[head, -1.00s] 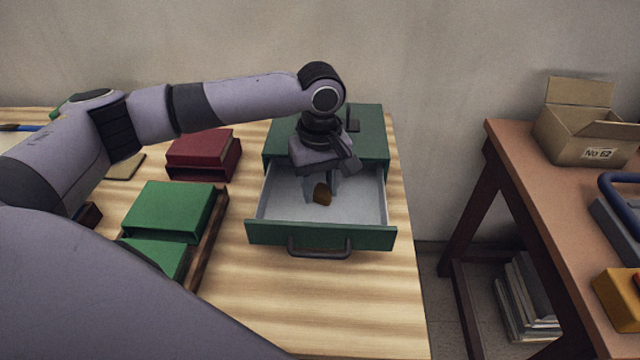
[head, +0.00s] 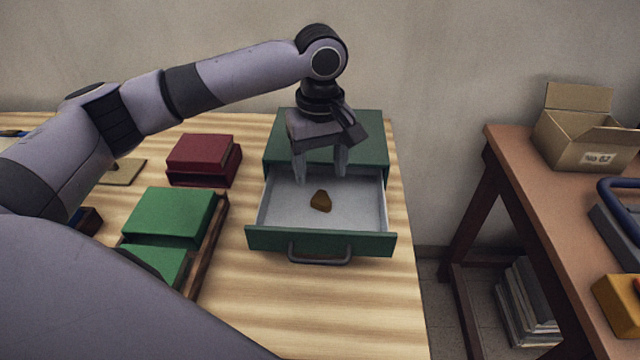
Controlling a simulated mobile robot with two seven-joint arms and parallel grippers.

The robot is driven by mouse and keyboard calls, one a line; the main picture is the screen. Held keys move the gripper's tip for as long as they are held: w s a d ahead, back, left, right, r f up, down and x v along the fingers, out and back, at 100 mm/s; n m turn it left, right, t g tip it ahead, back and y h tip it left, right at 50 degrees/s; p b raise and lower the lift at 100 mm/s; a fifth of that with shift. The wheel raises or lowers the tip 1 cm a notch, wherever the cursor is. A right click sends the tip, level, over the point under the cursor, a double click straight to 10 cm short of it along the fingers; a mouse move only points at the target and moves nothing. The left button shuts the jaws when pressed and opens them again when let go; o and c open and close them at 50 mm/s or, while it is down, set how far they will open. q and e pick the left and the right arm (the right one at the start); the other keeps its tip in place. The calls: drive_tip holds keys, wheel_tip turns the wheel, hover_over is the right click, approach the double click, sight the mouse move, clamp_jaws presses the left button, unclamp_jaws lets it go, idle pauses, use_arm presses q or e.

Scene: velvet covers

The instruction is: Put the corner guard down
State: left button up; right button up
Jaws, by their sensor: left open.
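The corner guard (head: 321,201), a small brown piece, lies on the light grey floor of the open drawer (head: 285,215). The drawer sticks out of the front of a green cabinet (head: 375,140) on the striped wooden table. My left gripper (head: 320,178) is open and empty, its fingers pointing down above the back part of the drawer. It is apart from the corner guard, above and behind it. My right gripper is not in view.
Red velvet boxes (head: 202,155) and green velvet boxes (head: 170,213) stand left of the drawer, the green ones by a brown tray edge (head: 208,245). A second table (head: 540,195) at right holds an open cardboard box (head: 588,140). The front table area is clear.

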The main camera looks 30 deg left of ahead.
sight(320, 198)
use_arm(q)
wheel_tip(320, 198, up, 6)
idle(0.7)
